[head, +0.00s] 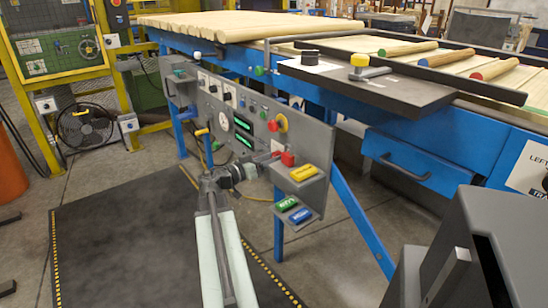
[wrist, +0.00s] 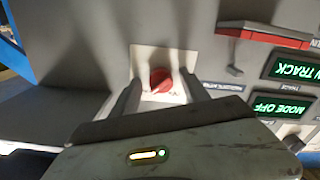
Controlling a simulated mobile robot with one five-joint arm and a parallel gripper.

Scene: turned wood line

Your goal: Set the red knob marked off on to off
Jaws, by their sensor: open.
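The red knob (wrist: 161,78) sits on a pale plate (wrist: 150,58) on the grey panel in the wrist view. Its small markings are too blurred to read, and I cannot tell which way it points. My gripper (wrist: 160,86) is open, with one finger on each side of the knob. I cannot tell whether either finger touches it. In the head view my gripper (head: 268,161) is at the lower right part of the control panel (head: 312,142), and I cannot make out the knob clearly there.
Green displays (wrist: 284,107) and a red bar (wrist: 262,35) are beside the knob in the wrist view. A red mushroom button (head: 280,123) sits on the panel, with a yellow block (head: 304,172) below right. A blue conveyor frame (head: 410,152) stands behind.

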